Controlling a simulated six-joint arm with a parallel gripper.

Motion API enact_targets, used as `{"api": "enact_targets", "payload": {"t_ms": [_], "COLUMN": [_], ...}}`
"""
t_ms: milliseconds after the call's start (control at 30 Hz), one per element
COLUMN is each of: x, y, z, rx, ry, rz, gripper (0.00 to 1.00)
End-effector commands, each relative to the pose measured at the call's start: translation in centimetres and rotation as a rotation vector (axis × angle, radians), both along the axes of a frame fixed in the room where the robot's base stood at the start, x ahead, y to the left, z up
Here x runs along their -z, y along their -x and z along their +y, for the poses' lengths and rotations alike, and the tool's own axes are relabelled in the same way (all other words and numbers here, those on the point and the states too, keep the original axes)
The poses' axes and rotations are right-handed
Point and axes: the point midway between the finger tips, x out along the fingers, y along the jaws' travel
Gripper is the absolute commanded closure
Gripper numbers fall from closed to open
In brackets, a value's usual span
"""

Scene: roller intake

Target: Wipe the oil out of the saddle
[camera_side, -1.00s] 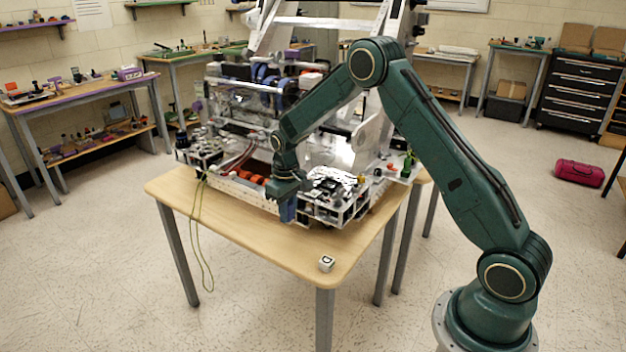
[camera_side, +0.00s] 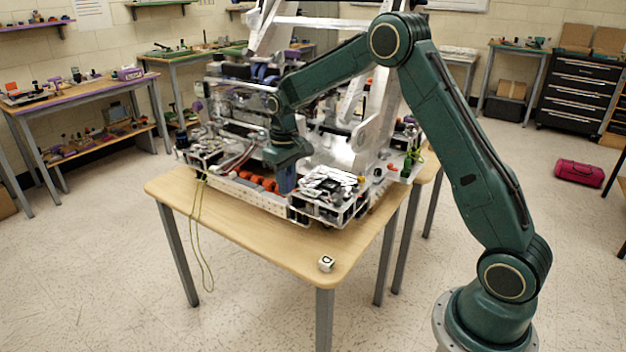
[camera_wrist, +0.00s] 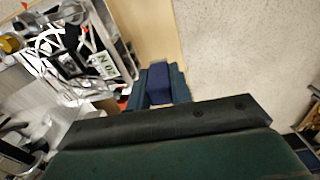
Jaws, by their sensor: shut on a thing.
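My gripper (camera_side: 287,180) points down at the front of the white-framed machine (camera_side: 270,207), beside its row of orange rollers (camera_side: 252,181). It is shut on a dark blue block-like wiper, which shows between the teal fingers in the wrist view (camera_wrist: 158,84). I cannot tell whether the wiper is cloth or foam. Its lower end appears above or in front of the machine's front rail; contact cannot be told. I cannot pick out the saddle or any oil in either view.
The machine fills most of the wooden table (camera_side: 240,240). A small white marked cube (camera_side: 326,263) sits near the table's front corner. A cluttered plate assembly (camera_side: 328,185) stands just right of my gripper. A yellow-green cord (camera_side: 196,235) hangs over the table's left side.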

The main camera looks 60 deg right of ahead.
Motion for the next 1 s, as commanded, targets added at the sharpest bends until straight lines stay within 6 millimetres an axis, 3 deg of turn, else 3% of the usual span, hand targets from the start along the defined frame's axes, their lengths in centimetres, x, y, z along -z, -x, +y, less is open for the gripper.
{"api": "enact_targets", "payload": {"t_ms": [367, 567, 800, 1000], "x": [-0.5, -3.0, -7.3, -7.0], "y": [0.0, -0.1, -0.1, 0.2], "z": [0.0, 0.0, 0.0, -4.3], "rx": [0.0, 0.0, 0.0, -0.009], "ry": [0.0, 0.001, 0.001, 0.0], "rz": [-0.002, -0.004, -0.005, 0.0], "gripper": [1.0, 1.0, 1.0, 1.0]}}
